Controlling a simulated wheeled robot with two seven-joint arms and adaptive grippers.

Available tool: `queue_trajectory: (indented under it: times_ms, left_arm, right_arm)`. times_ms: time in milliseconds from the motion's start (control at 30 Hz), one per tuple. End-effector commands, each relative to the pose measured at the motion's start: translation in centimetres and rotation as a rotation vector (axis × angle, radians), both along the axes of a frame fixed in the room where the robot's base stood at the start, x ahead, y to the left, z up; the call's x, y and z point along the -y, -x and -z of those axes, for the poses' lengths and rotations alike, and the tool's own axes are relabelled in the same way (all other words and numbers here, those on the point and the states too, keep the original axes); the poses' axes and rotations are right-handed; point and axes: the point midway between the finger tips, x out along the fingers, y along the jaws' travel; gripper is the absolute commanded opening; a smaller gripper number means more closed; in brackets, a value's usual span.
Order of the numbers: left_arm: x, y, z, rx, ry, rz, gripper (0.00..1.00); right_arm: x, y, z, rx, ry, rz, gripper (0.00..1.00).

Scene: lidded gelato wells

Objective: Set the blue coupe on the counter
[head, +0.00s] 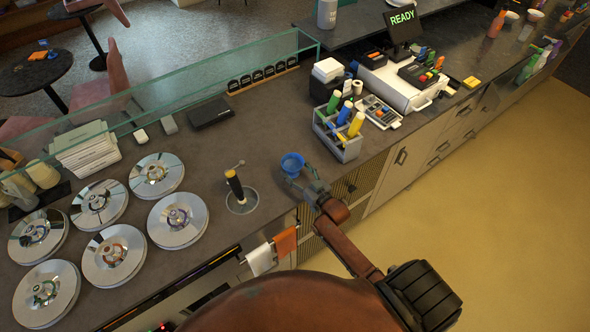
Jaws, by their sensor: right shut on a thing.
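The blue coupe (292,163) is a small blue bowl-shaped cup near the front edge of the dark counter (240,140), right of a black-handled scoop in a round well. My right gripper (301,179) reaches in from the lower right and is shut on the coupe, whose mouth faces up. The gripper hides the coupe's lower part, so I cannot tell whether it touches the counter. My left gripper is not in view.
Several round steel lids (178,219) cover wells at the left. The scoop (236,188) stands upright. A grey caddy (338,135) with coloured bottles is right of the coupe. A glass guard (190,85) runs behind. Orange and white cloths (285,241) hang in front. Counter behind the coupe is clear.

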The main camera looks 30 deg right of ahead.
Motion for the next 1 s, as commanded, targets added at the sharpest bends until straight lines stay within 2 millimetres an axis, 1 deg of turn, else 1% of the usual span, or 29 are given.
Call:
queue_trajectory:
  times_ms: [67,100,333,567,667,767,867,1000]
  left_arm:
    - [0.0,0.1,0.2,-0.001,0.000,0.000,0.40]
    - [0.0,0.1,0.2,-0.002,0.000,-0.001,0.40]
    - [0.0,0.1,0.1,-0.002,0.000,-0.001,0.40]
    - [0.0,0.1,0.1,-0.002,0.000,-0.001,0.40]
    - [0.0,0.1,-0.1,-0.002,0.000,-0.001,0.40]
    - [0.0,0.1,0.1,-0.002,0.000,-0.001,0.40]
    - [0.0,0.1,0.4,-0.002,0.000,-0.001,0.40]
    - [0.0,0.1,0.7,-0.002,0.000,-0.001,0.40]
  right_arm:
    - [0.0,0.0,0.3,0.000,0.000,0.000,0.37]
    - [0.0,0.0,0.3,-0.001,0.000,0.000,0.63]
    - [0.0,0.0,0.2,0.000,0.000,0.000,0.78]
    - [0.0,0.0,0.2,0.000,0.000,0.000,0.78]
    - [0.0,0.0,-0.2,0.000,0.000,0.000,0.78]
    - [0.2,1.2,0.1,-0.002,0.000,0.001,0.78]
    - [0.3,3.0,0.0,-0.002,-0.001,0.001,0.78]
    - [0.5,6.1,-0.1,-0.003,0.001,0.001,0.78]
